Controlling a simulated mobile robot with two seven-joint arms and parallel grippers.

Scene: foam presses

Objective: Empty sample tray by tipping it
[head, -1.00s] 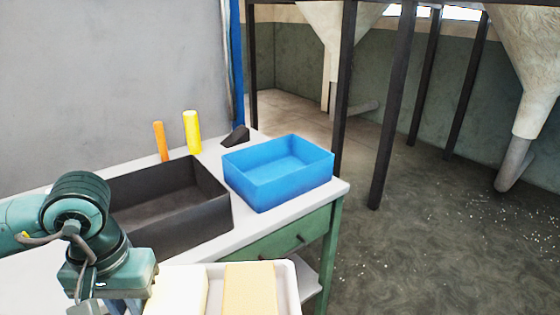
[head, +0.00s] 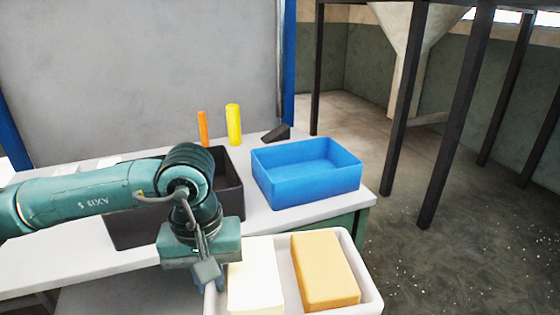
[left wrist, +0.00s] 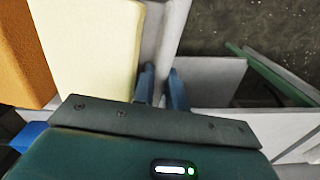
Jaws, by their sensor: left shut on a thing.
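The white sample tray (head: 374,301) is at the bottom of the head view, in front of the bench, its lower part cut off. A cream foam block (head: 255,278) and a yellow-orange foam block (head: 323,270) lie in it side by side. The tray looks roughly level. My left gripper (head: 212,285) is shut on the tray's left wall. The left wrist view shows the wall between the blue fingers (left wrist: 161,88), with the cream block (left wrist: 92,45) and the orange block (left wrist: 22,60) beyond. My right gripper does not show in the head view.
A blue open bin (head: 307,188) stands at the bench's right end and looks empty. A dark grey bin (head: 233,190) is left of it, partly behind my left arm. Orange (head: 203,130) and yellow (head: 234,125) cylinders and a dark wedge (head: 276,133) stand behind. Open floor lies right.

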